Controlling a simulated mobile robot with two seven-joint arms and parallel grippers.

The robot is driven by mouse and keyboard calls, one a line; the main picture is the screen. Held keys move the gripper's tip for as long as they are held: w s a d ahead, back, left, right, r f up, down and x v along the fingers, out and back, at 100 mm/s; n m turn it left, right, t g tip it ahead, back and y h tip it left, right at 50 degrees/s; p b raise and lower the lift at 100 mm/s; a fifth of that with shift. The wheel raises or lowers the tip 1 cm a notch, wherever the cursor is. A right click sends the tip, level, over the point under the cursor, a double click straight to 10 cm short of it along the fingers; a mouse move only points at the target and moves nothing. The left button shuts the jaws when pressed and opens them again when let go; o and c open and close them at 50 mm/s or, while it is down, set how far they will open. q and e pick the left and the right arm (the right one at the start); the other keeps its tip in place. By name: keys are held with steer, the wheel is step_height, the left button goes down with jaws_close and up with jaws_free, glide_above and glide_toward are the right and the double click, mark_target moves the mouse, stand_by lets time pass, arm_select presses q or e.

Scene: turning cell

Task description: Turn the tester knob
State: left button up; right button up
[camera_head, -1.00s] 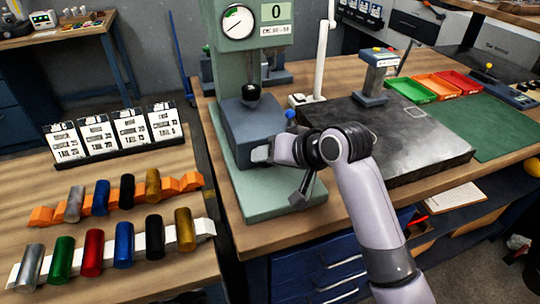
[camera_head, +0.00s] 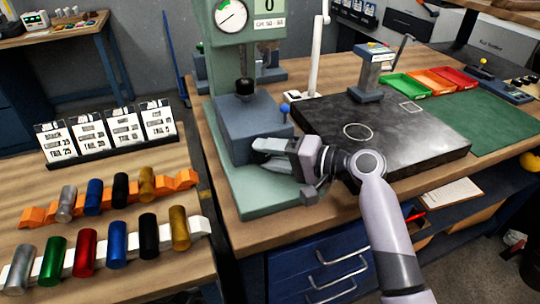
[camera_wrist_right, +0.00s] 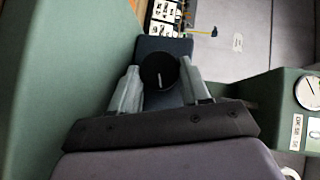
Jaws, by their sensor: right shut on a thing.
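The tester (camera_head: 228,60) is a pale green press-like stand with a round dial and a display reading 0. A blue-grey block (camera_head: 250,118) sits at its middle. The black tester knob (camera_wrist_right: 158,70) has a white mark and shows between the fingers in the right wrist view; the mark points roughly down in that picture. My right gripper (camera_head: 258,150) is at the front of the block, and its fingers, also in the right wrist view (camera_wrist_right: 161,88), are shut on the knob. My left gripper is out of view.
A black plate (camera_head: 400,140) lies right of the tester, with a small post (camera_head: 372,75) behind. Green, orange and red trays (camera_head: 407,86) stand at the back right. Coloured cylinders rest in an orange rack (camera_head: 110,198) and a white rack (camera_head: 190,232) at the left, before several cards.

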steer(key=shift+y, duration=0.3)
steer(key=o, duration=1)
